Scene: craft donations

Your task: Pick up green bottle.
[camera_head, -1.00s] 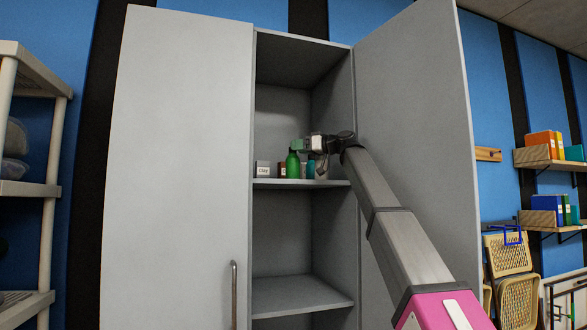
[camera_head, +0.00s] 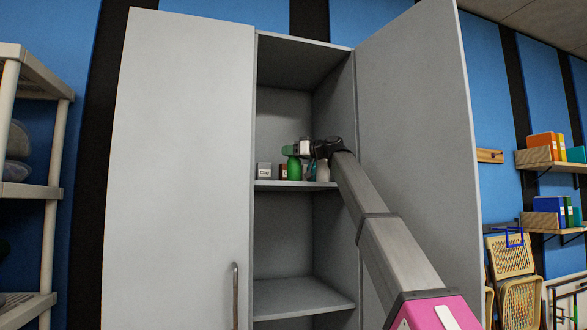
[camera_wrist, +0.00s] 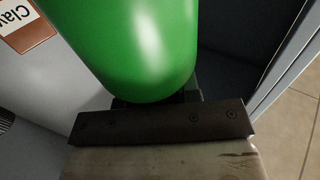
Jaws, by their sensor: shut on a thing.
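The green bottle (camera_head: 294,169) stands upright at the front of the cabinet's upper shelf (camera_head: 290,185). My gripper (camera_head: 292,150) is at the bottle's upper part, reaching in from the right, and is shut on it. In the wrist view the bottle (camera_wrist: 130,45) fills the upper middle, close against the dark gripper body. The fingertips are mostly hidden there. I cannot tell whether the bottle's base touches the shelf.
The cabinet's right door (camera_head: 415,150) is open beside my arm. The left door (camera_head: 180,160) covers the left side.

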